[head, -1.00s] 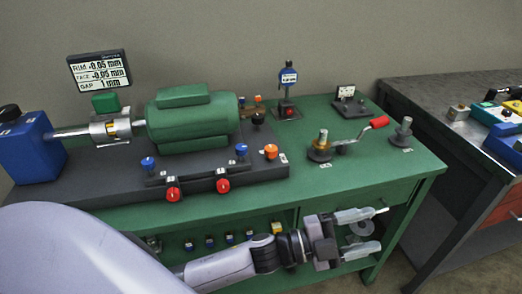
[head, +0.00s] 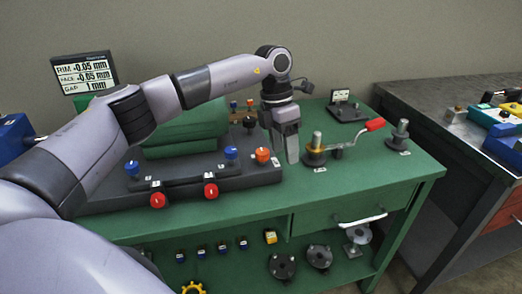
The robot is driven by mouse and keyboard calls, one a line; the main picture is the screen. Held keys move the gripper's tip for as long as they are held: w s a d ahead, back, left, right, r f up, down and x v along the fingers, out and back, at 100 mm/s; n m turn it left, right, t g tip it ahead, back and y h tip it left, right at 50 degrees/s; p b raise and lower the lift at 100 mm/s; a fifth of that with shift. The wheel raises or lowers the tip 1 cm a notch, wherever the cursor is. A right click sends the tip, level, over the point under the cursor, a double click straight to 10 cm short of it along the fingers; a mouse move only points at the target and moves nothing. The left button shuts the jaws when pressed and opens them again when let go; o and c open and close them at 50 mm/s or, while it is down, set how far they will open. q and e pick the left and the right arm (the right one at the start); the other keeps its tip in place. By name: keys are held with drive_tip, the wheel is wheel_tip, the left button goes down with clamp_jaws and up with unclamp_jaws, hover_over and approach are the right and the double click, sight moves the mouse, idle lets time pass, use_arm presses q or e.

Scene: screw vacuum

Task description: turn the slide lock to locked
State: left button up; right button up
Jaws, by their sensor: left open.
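My left gripper (head: 287,152) points down over the green bench, just right of the dark machine base (head: 240,178). It is open, with no object visible between its fingers. An orange knob (head: 262,155) stands on the base's right end, just left of the fingers, with a small label beside it. A dark knob (head: 249,121) is behind it, near the wrist. I cannot tell which knob is the slide lock, and the labels are too small to read. My right gripper is not in view.
A crank with a red handle (head: 375,124) stands close right of the gripper. A grey post (head: 400,134) is farther right.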

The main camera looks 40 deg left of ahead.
sight(261, 151)
use_arm(q)
drive_tip(key=a+r, duration=0.1)
drive_tip(key=a, duration=0.1)
drive_tip(key=a+r+y, duration=0.1)
drive_tip(key=a, duration=0.1)
drive_tip(key=a+r+y, duration=0.1)
drive_tip(key=a, duration=0.1)
drive_tip(key=shift+w+a+r+n, duration=0.1)
drive_tip(key=shift+a+r+n, duration=0.05)
drive_tip(key=shift+r+n, duration=0.25)
drive_tip(key=shift+a+f, duration=0.15)
drive_tip(key=shift+f, duration=3.3)
drive_tip(key=c, duration=1.1)
